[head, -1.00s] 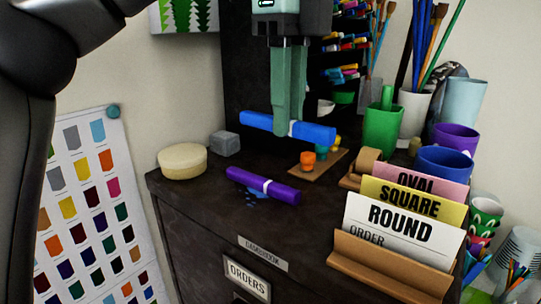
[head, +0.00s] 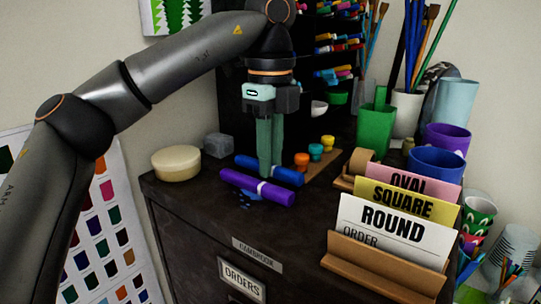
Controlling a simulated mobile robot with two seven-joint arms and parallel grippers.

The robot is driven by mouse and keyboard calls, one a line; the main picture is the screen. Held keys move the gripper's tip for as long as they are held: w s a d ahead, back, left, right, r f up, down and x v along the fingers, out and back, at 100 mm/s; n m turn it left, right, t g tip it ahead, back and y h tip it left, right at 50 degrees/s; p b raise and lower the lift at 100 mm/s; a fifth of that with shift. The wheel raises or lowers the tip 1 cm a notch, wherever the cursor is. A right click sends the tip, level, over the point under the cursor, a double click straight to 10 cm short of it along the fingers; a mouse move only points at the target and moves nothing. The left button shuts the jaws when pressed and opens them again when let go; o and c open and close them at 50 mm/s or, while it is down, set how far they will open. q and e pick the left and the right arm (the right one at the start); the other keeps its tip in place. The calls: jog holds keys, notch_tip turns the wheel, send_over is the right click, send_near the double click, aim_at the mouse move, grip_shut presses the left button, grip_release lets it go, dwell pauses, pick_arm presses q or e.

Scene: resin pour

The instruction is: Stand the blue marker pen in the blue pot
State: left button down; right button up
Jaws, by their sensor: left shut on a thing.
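The blue marker pen (head: 286,174) lies level, low over the dark cabinet top, just behind the purple marker. My left gripper (head: 268,170) points down and is shut on the pen near its middle; the fingers hide part of it. I cannot tell whether the pen touches the cabinet top. The blue pot (head: 436,168) stands upright at the right, behind the order cards, with its open rim showing. A wide gap lies between pen and pot. My right gripper is not in view.
A purple marker (head: 245,184) lies in front of the pen by a blue spill. Small paint pots (head: 315,152), a green pot (head: 375,128), a purple pot (head: 448,138) and a card holder (head: 385,268) stand rightward. A round tin (head: 176,164) and grey block (head: 218,145) are left.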

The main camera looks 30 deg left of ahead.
pick_arm(q)
jog(key=shift+f, duration=0.3)
jog(key=c, duration=0.8)
grip_release()
jog(key=shift+r, duration=0.1)
jog(key=shift+o, duration=0.2)
notch_tip(320, 180, up, 12)
jog(key=shift+a+r, duration=0.15)
jog(key=shift+r, duration=0.1)
dwell(0.4)
